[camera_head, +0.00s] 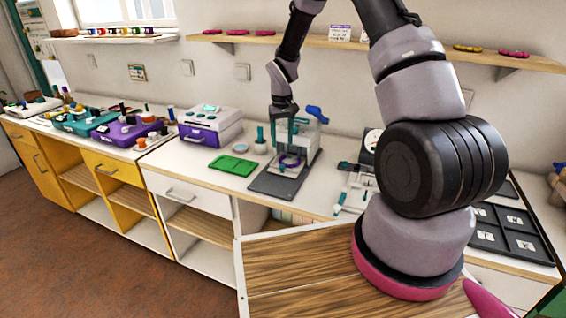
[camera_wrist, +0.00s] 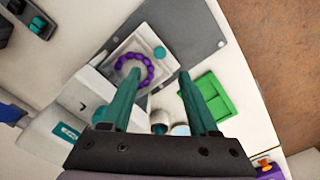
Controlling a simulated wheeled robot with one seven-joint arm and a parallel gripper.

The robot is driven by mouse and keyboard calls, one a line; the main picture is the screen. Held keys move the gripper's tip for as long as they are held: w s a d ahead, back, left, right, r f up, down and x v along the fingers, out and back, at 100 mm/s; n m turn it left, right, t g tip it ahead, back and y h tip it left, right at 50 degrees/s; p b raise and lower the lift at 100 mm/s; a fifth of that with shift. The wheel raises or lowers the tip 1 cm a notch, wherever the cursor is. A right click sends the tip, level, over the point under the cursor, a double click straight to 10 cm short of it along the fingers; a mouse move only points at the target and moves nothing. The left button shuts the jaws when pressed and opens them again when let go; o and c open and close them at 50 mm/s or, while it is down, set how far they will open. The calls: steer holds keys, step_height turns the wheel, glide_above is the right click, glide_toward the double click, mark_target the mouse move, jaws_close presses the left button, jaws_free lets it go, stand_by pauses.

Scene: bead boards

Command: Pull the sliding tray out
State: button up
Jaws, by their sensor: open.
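The sliding tray (camera_head: 287,171) is a pale plate at the foot of a white press (camera_head: 308,137) with a blue lever. In the wrist view the tray (camera_wrist: 158,77) carries a ring of purple beads (camera_wrist: 133,57) and a round teal knob (camera_wrist: 159,52). My gripper (camera_head: 282,133) points down over the front of the press. In the wrist view its two teal fingers (camera_wrist: 160,76) are open, with nothing held between them. The left finger hides part of the bead ring. I cannot tell whether a finger touches the tray.
The press stands on a dark grey mat (camera_head: 270,187). A green tray (camera_head: 232,166) and a small cup (camera_head: 258,149) lie to its left, with a purple and white box (camera_head: 210,126) beyond. Small parts lie to its right, partly behind my arm.

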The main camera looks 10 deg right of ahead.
mark_target(282, 166)
step_height(282, 166, down, 10)
steer(key=shift+r, duration=0.1)
stand_by(0.4)
jaws_close()
stand_by(1.2)
